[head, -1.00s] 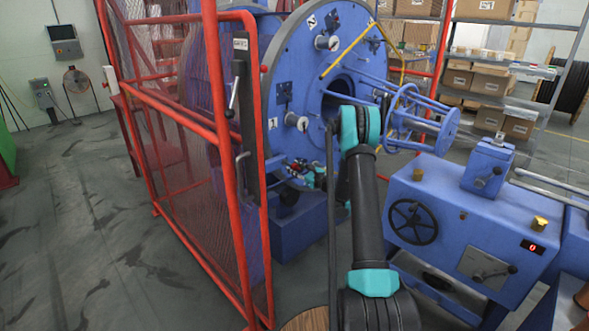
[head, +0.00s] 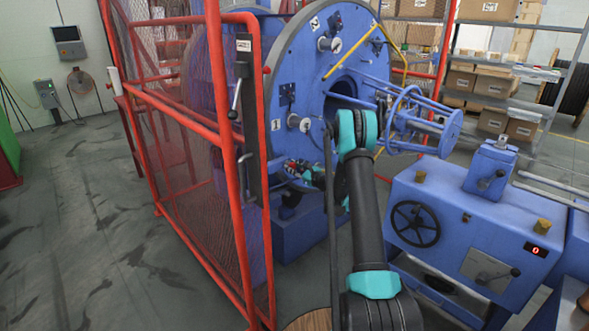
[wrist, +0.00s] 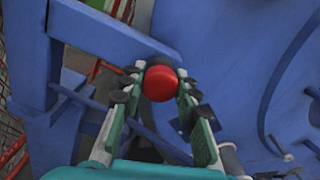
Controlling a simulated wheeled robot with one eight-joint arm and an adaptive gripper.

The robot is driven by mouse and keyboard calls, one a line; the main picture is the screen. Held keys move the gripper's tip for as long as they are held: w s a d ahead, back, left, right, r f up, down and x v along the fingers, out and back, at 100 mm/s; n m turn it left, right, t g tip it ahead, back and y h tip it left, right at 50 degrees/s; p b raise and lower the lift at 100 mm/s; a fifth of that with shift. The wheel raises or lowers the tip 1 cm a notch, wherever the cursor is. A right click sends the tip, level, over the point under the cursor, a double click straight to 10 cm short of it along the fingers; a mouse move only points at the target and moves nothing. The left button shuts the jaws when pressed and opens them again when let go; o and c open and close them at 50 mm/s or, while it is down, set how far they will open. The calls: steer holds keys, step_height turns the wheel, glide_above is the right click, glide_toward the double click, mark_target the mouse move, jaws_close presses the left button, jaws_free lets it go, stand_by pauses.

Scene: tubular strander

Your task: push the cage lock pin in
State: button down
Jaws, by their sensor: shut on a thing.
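The cage lock pin shows in the wrist view as a round red knob (wrist: 160,84), with a dark part behind its upper edge. My gripper (wrist: 160,74) is shut on it, one teal and dark-padded finger on each side. The pin's shaft and the hole it sits in are hidden behind the knob, so I cannot tell how deep it is. In the head view my gripper (head: 297,167) is small and low at the edge of the big blue disc (head: 300,90), partly hidden by my arm.
A red mesh guard (head: 195,150) stands to the left, close to my gripper. A blue machine block with a black handwheel (head: 415,224) stands at the right. In the wrist view a blue frame beam (wrist: 105,32) runs at upper left, near the fingers.

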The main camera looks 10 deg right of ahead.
steer(key=c, duration=1.1)
jaws_free()
steer(key=shift+w+a, duration=0.1)
steer(key=v, duration=1.2)
steer(key=s+a+r+n+g+h, duration=0.25)
steer(key=s+a+n, duration=0.25)
steer(key=s+n, duration=0.3)
steer(key=s+a+r+n+g+h, duration=0.1)
steer(key=s+a+r+n+g, duration=0.35)
steer(key=s, duration=0.55)
steer(key=s+d+f+n+g+h, duration=0.1)
steer(key=s+n, duration=0.3)
steer(key=s, duration=0.6)
steer(key=s+d+f+n+g+h, duration=0.1)
steer(key=s+d+f+n+h, duration=0.1)
steer(key=s, duration=0.7)
steer(key=s+d+f+n+g+h, duration=0.1)
steer(key=s+d+n+h, duration=0.3)
steer(key=s+n, duration=0.3)
steer(key=shift+s+d+f, duration=0.1)
steer(key=shift+s+d, duration=0.1)
steer(key=shift+s, duration=0.7)
steer(key=shift+s+d+f, duration=0.15)
steer(key=shift+s, duration=0.75)
